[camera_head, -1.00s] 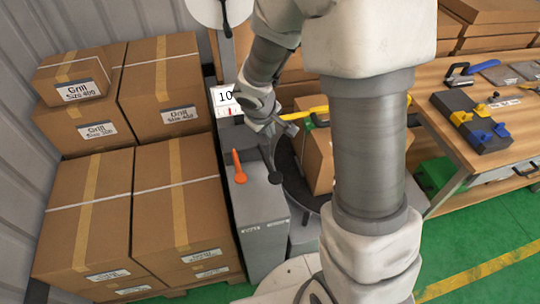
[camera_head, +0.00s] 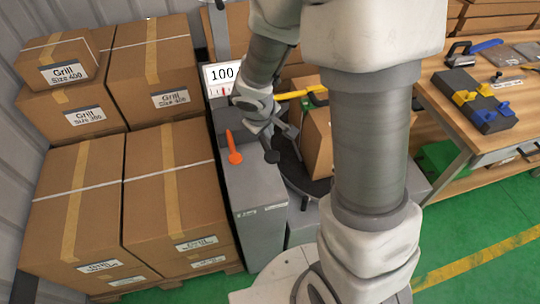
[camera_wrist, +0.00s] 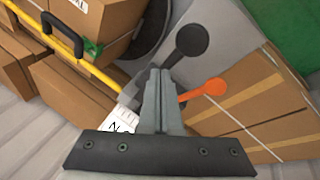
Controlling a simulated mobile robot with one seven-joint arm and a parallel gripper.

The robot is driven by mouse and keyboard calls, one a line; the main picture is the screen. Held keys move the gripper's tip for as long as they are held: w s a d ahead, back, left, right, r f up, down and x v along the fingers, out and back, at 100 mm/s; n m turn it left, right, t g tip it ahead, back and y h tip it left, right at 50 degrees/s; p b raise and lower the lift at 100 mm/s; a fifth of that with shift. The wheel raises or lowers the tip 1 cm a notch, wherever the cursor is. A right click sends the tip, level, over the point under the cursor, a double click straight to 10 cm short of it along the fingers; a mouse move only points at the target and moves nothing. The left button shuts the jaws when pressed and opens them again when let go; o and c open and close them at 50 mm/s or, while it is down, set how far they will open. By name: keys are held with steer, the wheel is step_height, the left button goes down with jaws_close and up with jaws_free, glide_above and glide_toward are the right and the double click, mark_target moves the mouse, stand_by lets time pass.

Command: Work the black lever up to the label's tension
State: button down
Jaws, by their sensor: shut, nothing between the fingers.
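The black lever shows its round knob (camera_head: 272,156) beside the grey machine (camera_head: 253,190), to the right of an orange lever (camera_head: 235,157). In the wrist view the black knob (camera_wrist: 192,41) and its short stem lie just beyond the fingertips, and the orange lever (camera_wrist: 212,87) is to the right. My gripper (camera_head: 291,131) is shut and empty, close to the black lever; its closed fingers also show in the wrist view (camera_wrist: 157,78). I cannot tell whether they touch the stem. A white display (camera_head: 222,75) on the machine reads 100, partly covered by my wrist.
A carton (camera_head: 318,143) stands on a dark round turntable (camera_head: 300,183) behind my arm. A yellow bar (camera_head: 302,93) passes near my gripper. Stacked grill cartons (camera_head: 75,200) fill the left. A wooden workbench (camera_head: 440,100) with tools is at the right, with green floor before it.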

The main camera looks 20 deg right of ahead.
steer(key=shift+s+f+b, duration=0.35)
steer(key=shift+f+b, duration=0.35)
steer(key=shift+f, duration=0.1)
steer(key=shift+f, duration=0.1)
stand_by(1.5)
steer(key=shift+s+f+b, duration=0.2)
steer(key=shift+f+b, duration=0.1)
steer(key=shift+b, duration=0.35)
